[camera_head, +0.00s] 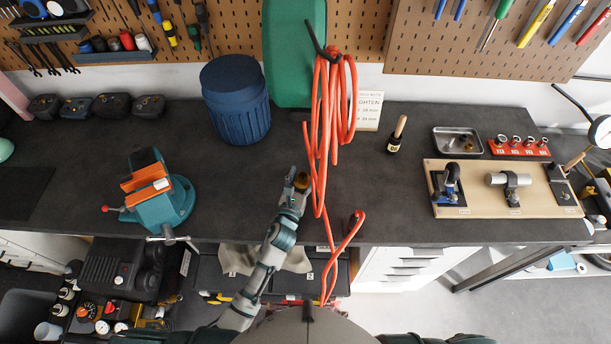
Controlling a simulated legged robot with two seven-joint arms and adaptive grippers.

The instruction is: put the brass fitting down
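My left gripper (297,181) reaches in from the bottom over the middle of the dark bench top, just left of the hanging orange hose. A small brass fitting (302,181) shows at its fingertips, and the gripper looks shut on it. The fingers hide part of the fitting. I cannot tell its exact height above the bench. My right gripper is not in view.
An orange hose (317,150) hangs close to the gripper's right and drops over the front edge. A blue bin (236,105), a teal vise (165,205), a metal tray (446,136) with small parts and a wooden fixture board (480,206) stand around. Bench between hose and board is mostly clear.

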